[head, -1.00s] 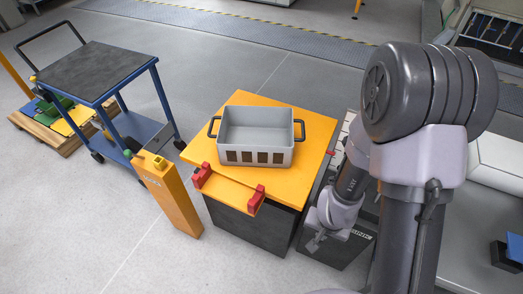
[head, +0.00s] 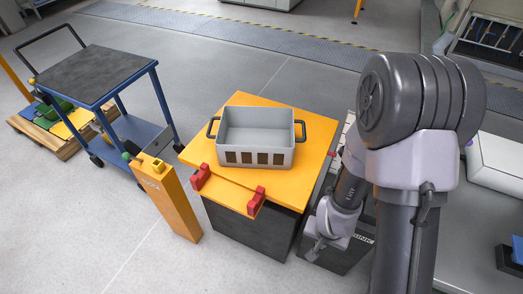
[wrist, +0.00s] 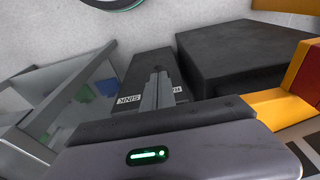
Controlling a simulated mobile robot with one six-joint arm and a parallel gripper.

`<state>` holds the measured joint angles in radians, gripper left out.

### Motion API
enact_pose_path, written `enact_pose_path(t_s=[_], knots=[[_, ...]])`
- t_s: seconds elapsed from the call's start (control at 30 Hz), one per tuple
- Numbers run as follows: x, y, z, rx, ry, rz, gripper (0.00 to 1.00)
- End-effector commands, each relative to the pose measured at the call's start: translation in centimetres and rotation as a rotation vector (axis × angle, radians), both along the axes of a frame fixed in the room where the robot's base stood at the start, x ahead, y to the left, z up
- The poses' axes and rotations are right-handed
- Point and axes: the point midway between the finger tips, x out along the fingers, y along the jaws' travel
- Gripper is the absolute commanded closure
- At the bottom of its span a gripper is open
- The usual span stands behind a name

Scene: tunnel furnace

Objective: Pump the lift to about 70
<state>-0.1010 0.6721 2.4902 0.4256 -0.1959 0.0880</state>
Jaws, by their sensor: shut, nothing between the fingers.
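The lift (head: 235,190) has an orange top plate with red stops at its front corners and a dark body below. A low dark box (head: 352,247) stands on the floor at its right side. In the wrist view this box (wrist: 130,72) carries white labels; one reads SINK, the other is partly hidden by my fingers. My gripper (head: 313,253) is low beside the lift, shut and empty. In the wrist view my gripper (wrist: 159,76) points over the box, between the two labels. I cannot tell whether it touches the box. No height reading is legible.
A grey bin (head: 255,138) with black handles sits on the lift top. An orange post (head: 170,195) stands left of the lift. A blue trolley (head: 100,80) is at the left, near a wooden pallet (head: 62,145). Floor in front is clear.

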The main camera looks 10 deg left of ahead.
Motion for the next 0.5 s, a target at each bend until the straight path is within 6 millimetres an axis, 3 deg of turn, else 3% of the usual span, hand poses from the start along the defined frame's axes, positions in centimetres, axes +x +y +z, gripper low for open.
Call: enact_pose_path(t_s=[0.4,0.5], knots=[[1.4,-0.4,7.9,0.000,0.001,-0.001,1.00],[1.6,-0.5,8.4,0.000,0.001,-0.001,1.00]])
